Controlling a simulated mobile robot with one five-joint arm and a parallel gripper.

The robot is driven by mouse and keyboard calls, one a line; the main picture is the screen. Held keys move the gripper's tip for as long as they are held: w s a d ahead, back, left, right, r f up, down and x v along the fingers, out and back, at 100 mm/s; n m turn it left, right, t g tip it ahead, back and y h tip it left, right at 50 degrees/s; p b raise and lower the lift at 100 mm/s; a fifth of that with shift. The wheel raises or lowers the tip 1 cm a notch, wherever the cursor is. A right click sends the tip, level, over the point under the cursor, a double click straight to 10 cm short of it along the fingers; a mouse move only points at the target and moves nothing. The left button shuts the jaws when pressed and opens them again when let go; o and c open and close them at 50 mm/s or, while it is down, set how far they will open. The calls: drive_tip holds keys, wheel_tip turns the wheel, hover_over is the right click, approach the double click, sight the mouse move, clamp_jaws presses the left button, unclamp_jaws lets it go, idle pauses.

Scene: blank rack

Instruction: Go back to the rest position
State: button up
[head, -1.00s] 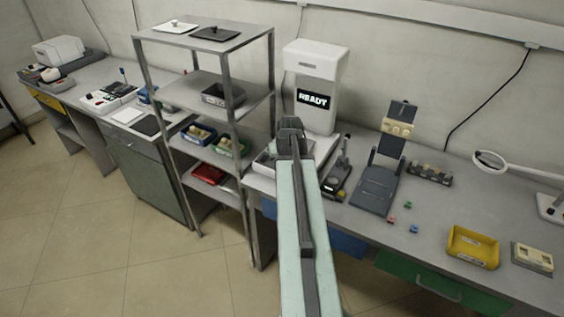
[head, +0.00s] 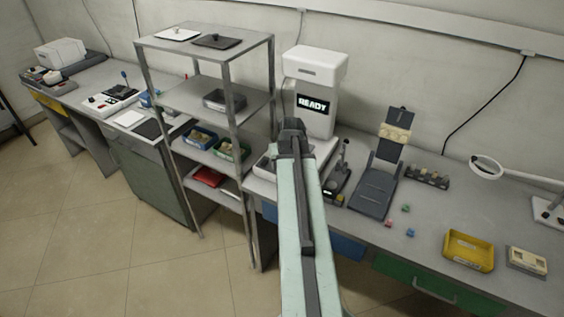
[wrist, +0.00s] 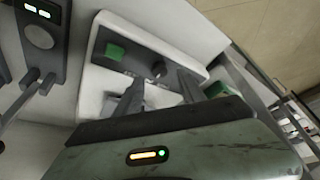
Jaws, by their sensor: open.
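My gripper (head: 291,130) is at the far end of my pale green arm in the head view. It is in front of the white machine (head: 315,85) whose screen reads READY. In the wrist view my gripper (wrist: 160,88) has its two dark fingers spread apart with nothing between them. Beyond the fingers are a white surface with a green button (wrist: 114,50) and a black knob (wrist: 157,69). Whether the fingers touch that surface I cannot tell.
A grey metal shelf rack (head: 226,95) stands just left of my arm. On the bench to the right are a dark stand (head: 374,190), a yellow bin (head: 469,251) and a ring lamp (head: 486,168). The tiled floor (head: 75,235) at the lower left is clear.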

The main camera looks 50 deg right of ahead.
drive_tip(key=p+v, duration=0.2)
drive_tip(key=v, duration=0.2)
drive_tip(key=shift+a+r+p, duration=0.1)
drive_tip(key=shift+r+p, duration=0.1)
drive_tip(key=shift+p, duration=0.15)
drive_tip(key=shift+a, duration=0.1)
drive_tip(key=w+a+n+y, duration=0.1)
drive_tip(key=w+a+n, duration=0.35)
drive_tip(key=a, duration=1.15)
drive_tip(key=w+a+n+y, duration=0.15)
drive_tip(key=w+a, duration=0.65)
drive_tip(key=a, duration=0.8)
drive_tip(key=s+a+f+g, duration=0.1)
drive_tip(key=s+a+g, duration=0.2)
drive_tip(key=s+a, duration=0.4)
drive_tip(key=shift+s+a+f+g, duration=0.15)
drive_tip(key=shift+a+f+g, duration=0.25)
drive_tip(key=shift+a, duration=1.9)
